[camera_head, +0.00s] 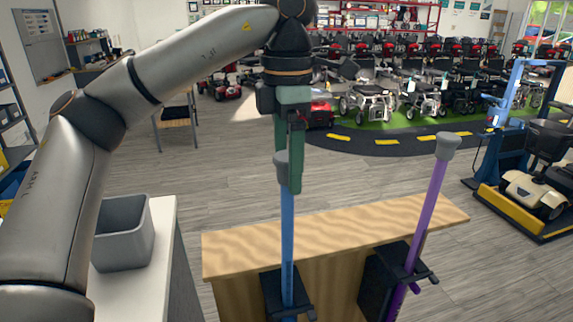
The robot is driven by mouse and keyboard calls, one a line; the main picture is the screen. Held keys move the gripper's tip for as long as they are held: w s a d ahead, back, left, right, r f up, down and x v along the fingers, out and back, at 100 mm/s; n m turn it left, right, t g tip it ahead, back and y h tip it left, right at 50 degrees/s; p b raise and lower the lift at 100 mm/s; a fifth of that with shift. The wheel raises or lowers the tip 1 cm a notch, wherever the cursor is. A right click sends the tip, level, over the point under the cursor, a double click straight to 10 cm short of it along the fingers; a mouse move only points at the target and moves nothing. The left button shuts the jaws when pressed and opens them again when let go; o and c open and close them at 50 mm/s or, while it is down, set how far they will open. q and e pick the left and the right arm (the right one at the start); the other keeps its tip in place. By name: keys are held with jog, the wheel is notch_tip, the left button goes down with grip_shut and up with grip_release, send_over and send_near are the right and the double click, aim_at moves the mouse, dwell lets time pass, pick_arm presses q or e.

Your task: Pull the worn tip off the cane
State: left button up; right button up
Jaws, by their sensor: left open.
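A blue cane (287,230) stands upright, upside down, in a black clamp (288,295) at the bench, with a grey tip (281,168) on its upper end. A purple cane (428,205) leans to the right in a second black clamp (400,267), with a wider grey tip (448,146) on top. Which tip is worn I cannot tell for sure. My left gripper (288,168) points down, open, with its green fingers at the blue cane's tip. One finger partly hides that tip, and contact cannot be told. My right gripper is out of view.
The wooden bench (345,228) has a bare top between the canes. A grey open bin (124,232) stands on a white table (163,255) at left, partly behind my arm. Several scooters and wheelchairs (368,97) stand at the back; a scooter on a lift (535,190) is at right.

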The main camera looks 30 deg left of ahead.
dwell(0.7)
pick_arm(q)
grip_shut()
dwell(0.6)
jog(key=shift+r+p, duration=0.15)
jog(key=shift+p, duration=0.15)
jog(key=shift+r+p, duration=0.85)
jog(key=shift+r, duration=2)
jog(key=shift+r, duration=0.1)
jog(key=shift+r, duration=2.4)
